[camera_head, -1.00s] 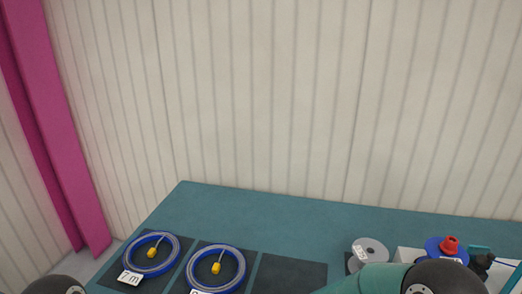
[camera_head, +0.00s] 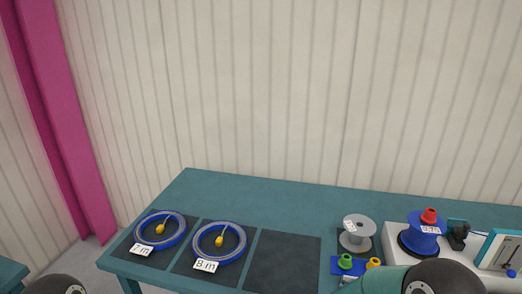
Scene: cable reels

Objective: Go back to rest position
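Neither of my grippers shows in the head view. A dark rounded joint of my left arm shows at the bottom left corner, and a teal and dark link of my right arm shows at the bottom right. On the teal table (camera_head: 270,196), a blue cable coil (camera_head: 178,238) with a yellow end and a "7 m" card lies on a dark mat at the left. A second blue coil (camera_head: 241,249) with a yellow end and an "8 m" card lies beside it. The third dark mat (camera_head: 283,262) is empty.
A grey spool (camera_head: 354,236) stands right of the empty mat. A blue reel (camera_head: 421,238) with a red top sits on a white machine with a framed panel (camera_head: 500,250). Green (camera_head: 346,261) and yellow (camera_head: 374,263) pieces are near my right arm. Another teal surface (camera_head: 10,272) is at lower left.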

